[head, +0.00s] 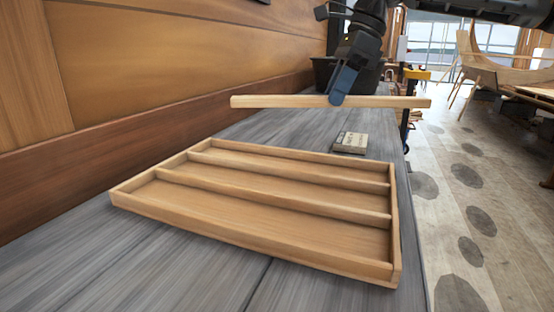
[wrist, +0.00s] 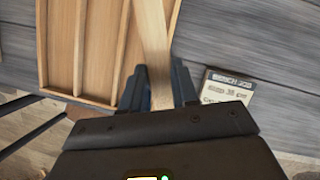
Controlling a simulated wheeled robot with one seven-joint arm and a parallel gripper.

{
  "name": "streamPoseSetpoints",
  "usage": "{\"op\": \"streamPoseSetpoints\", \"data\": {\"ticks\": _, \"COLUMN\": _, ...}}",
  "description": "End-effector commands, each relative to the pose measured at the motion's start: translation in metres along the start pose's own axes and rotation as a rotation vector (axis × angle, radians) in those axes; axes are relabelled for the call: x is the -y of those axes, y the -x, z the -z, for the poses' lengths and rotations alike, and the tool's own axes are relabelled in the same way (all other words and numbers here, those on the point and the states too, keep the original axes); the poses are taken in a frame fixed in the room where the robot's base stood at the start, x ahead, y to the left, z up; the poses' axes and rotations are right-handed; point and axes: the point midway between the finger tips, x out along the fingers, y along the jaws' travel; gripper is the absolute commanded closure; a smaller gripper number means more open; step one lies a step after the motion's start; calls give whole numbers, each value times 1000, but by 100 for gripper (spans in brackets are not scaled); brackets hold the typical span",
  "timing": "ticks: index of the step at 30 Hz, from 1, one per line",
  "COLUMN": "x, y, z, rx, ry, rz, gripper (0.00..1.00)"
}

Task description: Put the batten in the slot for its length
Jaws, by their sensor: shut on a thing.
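The batten (head: 275,101) is a long pale wooden strip. My gripper (head: 338,98) is shut on it right of its middle and holds it level in the air, beyond the far side of the tray. In the wrist view the batten (wrist: 154,40) runs between the fingers of my gripper (wrist: 158,88). A wooden tray (head: 250,240) with three long slots of different widths lies on the grey bench; all its slots look empty. The tray also shows in the wrist view (wrist: 42,45), at upper left.
A small printed card or block (head: 350,142) lies on the bench behind the tray; it shows in the wrist view (wrist: 228,88), its text only partly readable. A wooden wall (head: 150,130) runs along the left. A dark bucket (head: 325,72) and a yellow-handled clamp (head: 416,75) are at the back.

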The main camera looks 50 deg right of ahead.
Motion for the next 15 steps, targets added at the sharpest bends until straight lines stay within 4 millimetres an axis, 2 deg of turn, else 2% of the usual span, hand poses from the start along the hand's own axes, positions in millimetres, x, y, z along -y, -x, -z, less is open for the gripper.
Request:
{"op": "streamPoseSetpoints", "data": {"ticks": 1, "x": -2, "y": -12, "z": -8, "rx": -1, "ry": 5, "rz": -4, "gripper": 100}}
{"op": "streamPoseSetpoints", "data": {"ticks": 9, "x": -8, "y": -65, "z": -47, "rx": -1, "ry": 5, "rz": -3, "gripper": 100}}
{"op": "streamPoseSetpoints", "data": {"ticks": 15, "x": -10, "y": -89, "z": -65, "rx": -1, "ry": 3, "rz": -1, "gripper": 100}}
